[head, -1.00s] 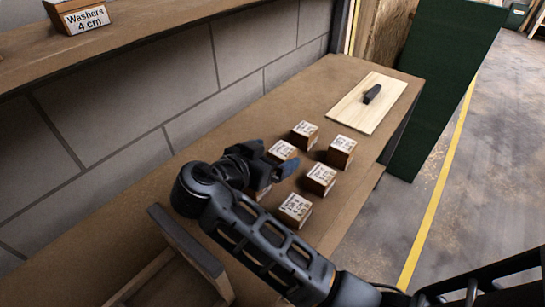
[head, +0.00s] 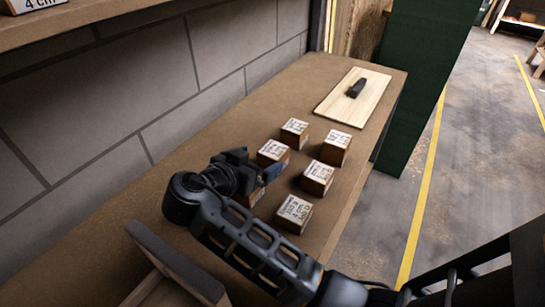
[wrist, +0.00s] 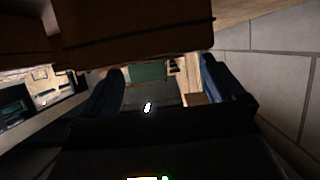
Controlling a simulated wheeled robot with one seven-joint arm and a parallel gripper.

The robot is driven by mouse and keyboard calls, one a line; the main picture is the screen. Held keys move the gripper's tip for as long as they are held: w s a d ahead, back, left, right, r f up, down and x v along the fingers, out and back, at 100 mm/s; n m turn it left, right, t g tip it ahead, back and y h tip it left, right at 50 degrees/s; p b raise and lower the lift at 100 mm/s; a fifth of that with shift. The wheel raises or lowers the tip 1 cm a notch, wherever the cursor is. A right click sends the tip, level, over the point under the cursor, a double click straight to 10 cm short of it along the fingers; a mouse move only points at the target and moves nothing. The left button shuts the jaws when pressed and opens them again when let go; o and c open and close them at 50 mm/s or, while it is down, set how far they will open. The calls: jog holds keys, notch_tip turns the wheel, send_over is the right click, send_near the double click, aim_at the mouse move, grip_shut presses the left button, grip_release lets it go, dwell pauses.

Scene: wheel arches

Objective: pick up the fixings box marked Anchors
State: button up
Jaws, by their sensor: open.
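Several small brown boxes with white printed labels stand on the bench: a back box (head: 294,132), a right box (head: 335,148), a left box (head: 273,152), a middle-right box (head: 316,178) and a front box (head: 294,213). Another box (head: 251,196) is partly hidden by my gripper. The labels are too small to read surely, so I cannot tell which says Anchors. My gripper (head: 266,170) is open among the left boxes, with its blue fingers pointing right. In the wrist view my gripper (wrist: 162,88) shows nothing held between its fingers.
A pale board (head: 350,105) with a dark object (head: 355,88) lies at the bench's far end. A wooden frame (head: 170,262) stands at the near left. A shelf (head: 100,22) overhangs the block wall. A green panel (head: 412,80) stands beyond the bench.

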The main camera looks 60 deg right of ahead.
aim_at(268, 155)
jog(key=x, duration=0.4)
jog(key=shift+d+f, duration=0.1)
jog(key=shift+d, duration=0.15)
jog(key=c, duration=1.7)
